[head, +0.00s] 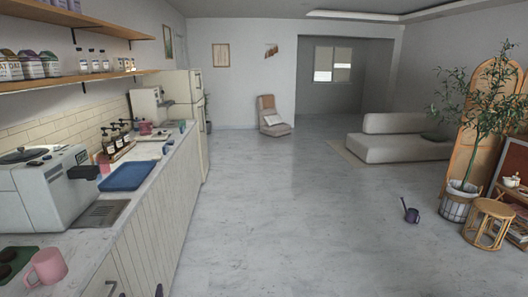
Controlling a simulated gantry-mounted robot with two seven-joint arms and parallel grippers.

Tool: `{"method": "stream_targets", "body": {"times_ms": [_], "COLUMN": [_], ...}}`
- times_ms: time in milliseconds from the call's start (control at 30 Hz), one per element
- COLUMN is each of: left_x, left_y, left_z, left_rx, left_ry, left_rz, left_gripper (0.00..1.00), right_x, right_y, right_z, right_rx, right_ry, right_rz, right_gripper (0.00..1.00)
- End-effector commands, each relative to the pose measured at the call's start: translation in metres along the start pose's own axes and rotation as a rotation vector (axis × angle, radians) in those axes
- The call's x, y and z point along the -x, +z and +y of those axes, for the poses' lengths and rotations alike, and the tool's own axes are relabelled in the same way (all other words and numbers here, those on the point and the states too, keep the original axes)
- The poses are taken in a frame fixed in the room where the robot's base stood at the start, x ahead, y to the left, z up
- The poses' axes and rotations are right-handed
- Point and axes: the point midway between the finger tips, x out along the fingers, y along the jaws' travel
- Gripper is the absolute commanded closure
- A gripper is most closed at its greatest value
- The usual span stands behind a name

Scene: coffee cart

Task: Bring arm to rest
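Neither of my arms nor my grippers shows in the head view. The counter (175,180) runs along the left side of the room. A pink mug (46,267) stands at its near end beside a dark green mat (14,262). A white coffee machine (45,190) stands behind them, and a blue tray (128,175) lies further along. I cannot tell from this view where my arms are or whether they hold anything.
Pump bottles (117,135) stand against the tiled wall. Shelves (75,80) with cartons and bottles hang above. A fridge (186,95) stands past the counter. The grey floor (290,210) is open. A sofa (395,140), a potted plant (455,205), a stool (489,215) and a watering can (411,213) are to the right.

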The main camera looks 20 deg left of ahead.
Motion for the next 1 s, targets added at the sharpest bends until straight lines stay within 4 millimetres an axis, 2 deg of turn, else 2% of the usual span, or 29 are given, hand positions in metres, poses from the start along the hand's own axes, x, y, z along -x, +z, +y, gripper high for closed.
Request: {"method": "stream_targets", "body": {"times_ms": [33,100,233,400,600,633,700,867,1000], "left_x": [0.03,0.069,0.149,0.249,0.352,0.364,0.364,0.374,0.385], "left_y": [0.017,0.046,0.097,0.141,0.166,0.162,0.131,0.086,0.039], "left_z": [0.019,0.042,0.067,0.071,0.052,0.05,0.053,0.055,0.056], "left_rx": [-0.068,-0.147,-0.292,-0.456,-0.627,-0.646,-0.634,-0.632,-0.631], "left_ry": [0.091,0.2,0.356,0.485,0.579,0.586,0.58,0.579,0.578], "left_rz": [-0.093,-0.223,-0.456,-0.71,-0.951,-0.975,-0.96,-0.959,-0.959], "left_gripper": [0.0,0.0,0.0,0.0,0.0,0.0,0.0,0.0,0.0], "right_x": [0.011,0.016,0.025,0.034,0.043,0.048,0.074,0.121,0.168], "right_y": [-0.004,-0.006,-0.009,-0.011,-0.014,-0.016,-0.024,-0.038,-0.055], "right_z": [0.001,0.001,0.002,0.001,0.001,0.001,0.002,0.003,0.005], "right_rx": [0.0,-0.001,-0.001,-0.003,-0.007,-0.007,-0.009,-0.01,-0.009], "right_ry": [0.0,0.001,0.001,-0.001,-0.004,-0.005,-0.005,-0.007,-0.006], "right_rz": [0.001,0.002,0.002,0.001,0.001,0.001,-0.005,0.001,0.004], "right_gripper": [0.0,0.0,0.0,0.0,0.0,0.0,0.0,0.0,0.0]}}
